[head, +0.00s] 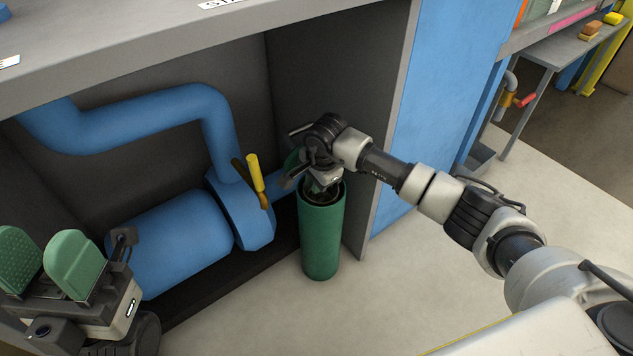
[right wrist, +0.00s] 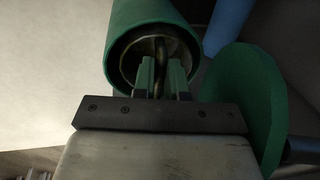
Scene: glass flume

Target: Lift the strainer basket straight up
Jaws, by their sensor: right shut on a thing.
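The strainer housing (head: 321,240) is an upright green cylinder, open at the top; its rim also shows in the right wrist view (right wrist: 118,35). Inside its mouth sits the dark-rimmed strainer basket (right wrist: 130,62) with a loop handle (right wrist: 160,47). My right gripper (head: 322,183) reaches down over the mouth and is shut on the basket's handle, its green fingers (right wrist: 161,78) either side of it. The basket's depth is hidden by the housing. A green round lid (right wrist: 250,110) stands open beside the mouth. My left gripper (head: 45,262) is open and empty at the lower left.
A blue pump body (head: 185,240) and blue pipe (head: 150,122) stand left of the housing, with a yellow-handled lever (head: 256,173) close by. A grey counter (head: 200,45) overhangs the bay, and a grey side panel (head: 375,140) stands behind right. The floor in front is clear.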

